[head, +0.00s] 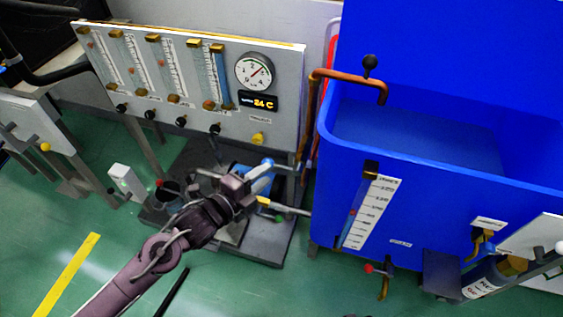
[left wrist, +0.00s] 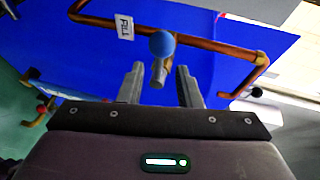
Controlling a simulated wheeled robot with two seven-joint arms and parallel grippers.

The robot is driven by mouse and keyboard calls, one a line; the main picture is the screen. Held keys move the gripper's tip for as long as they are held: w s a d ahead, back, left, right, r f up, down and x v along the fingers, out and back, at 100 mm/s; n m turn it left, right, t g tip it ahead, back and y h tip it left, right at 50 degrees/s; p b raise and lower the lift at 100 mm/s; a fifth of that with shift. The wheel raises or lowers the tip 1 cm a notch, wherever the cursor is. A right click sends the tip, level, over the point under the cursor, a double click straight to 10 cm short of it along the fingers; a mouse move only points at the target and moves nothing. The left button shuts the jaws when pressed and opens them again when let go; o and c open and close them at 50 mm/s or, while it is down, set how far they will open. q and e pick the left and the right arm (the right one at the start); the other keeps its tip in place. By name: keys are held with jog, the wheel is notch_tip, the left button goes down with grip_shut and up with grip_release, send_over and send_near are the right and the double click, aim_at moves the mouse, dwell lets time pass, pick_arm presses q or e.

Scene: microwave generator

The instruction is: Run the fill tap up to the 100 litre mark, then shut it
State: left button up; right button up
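The big blue tank (head: 440,215) fills the right of the head view, with a copper spout (head: 340,77) over its rim. A sight gauge with a white litre scale (head: 370,215) is on its front; a small red mark shows low in the tube, its numbers too small to read surely. In the left wrist view a FILL label (left wrist: 125,27) sits on the copper pipe (left wrist: 215,45), beside the tap's blue ball knob (left wrist: 162,44). My left gripper (head: 268,174) is open; its fingers (left wrist: 160,88) stand apart below the knob in that view, seemingly empty. My right gripper is not in view.
A panel with flow tubes, a round dial (head: 254,71) and a display reading about 24 C stands behind my left arm. A red-knobbed drain tap (head: 382,275) is under the tank. A black-and-white cylinder (head: 485,282) is at the right.

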aim_at(280, 167)
pick_arm(q)
jog(key=x, duration=0.7)
jog(key=shift+w+d, duration=0.25)
jog(key=shift+d, duration=0.1)
grip_shut()
